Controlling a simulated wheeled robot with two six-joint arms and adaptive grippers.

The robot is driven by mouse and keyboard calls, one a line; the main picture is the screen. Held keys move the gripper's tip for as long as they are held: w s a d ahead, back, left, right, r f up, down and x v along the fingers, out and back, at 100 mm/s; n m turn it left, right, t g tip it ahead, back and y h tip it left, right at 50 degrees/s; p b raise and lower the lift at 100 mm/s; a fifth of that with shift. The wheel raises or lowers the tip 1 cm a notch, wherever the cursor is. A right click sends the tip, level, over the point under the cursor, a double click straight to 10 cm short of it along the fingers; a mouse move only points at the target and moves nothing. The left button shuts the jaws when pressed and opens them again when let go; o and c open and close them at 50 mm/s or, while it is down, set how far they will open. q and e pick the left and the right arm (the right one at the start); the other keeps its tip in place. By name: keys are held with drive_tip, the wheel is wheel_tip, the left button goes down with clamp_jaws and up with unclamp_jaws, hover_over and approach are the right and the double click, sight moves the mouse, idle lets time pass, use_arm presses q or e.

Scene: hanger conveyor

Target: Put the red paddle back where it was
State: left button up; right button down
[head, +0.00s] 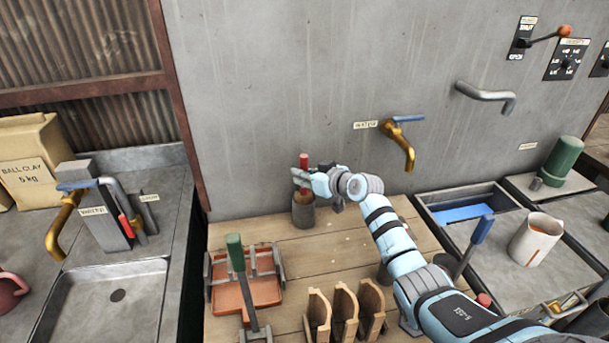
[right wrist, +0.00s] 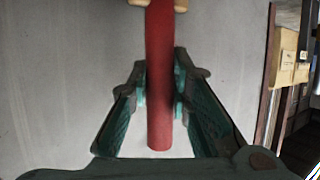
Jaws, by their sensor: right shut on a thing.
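The red paddle shows in the head view as a red handle (head: 304,160) standing about upright against the wall, above a small dark pot (head: 303,215) at the back of the wooden table. My right gripper (head: 303,178) is shut around this handle. In the right wrist view the red handle (right wrist: 160,80) runs between the two finger pads of the gripper (right wrist: 160,105). The paddle's lower part is largely hidden by the gripper and pot, so I cannot tell how deep it sits in the pot. My left gripper is out of view.
A brass tap (head: 400,145) juts from the wall right of the gripper. On the wooden table (head: 340,245) stand a terracotta tray (head: 232,299) with a green-handled tool (head: 237,255) and several wooden holders (head: 345,310). A sink (head: 110,300) lies left, a white jug (head: 535,240) right.

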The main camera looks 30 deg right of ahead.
drive_tip(key=shift+f, duration=0.2)
drive_tip(key=c, duration=1.5)
unclamp_jaws()
drive_tip(key=shift+w, duration=0.1)
drive_tip(key=shift+o, duration=0.2)
drive_tip(key=shift+r, duration=0.3)
drive_tip(key=p+v, duration=0.8)
drive_tip(key=v, duration=0.4)
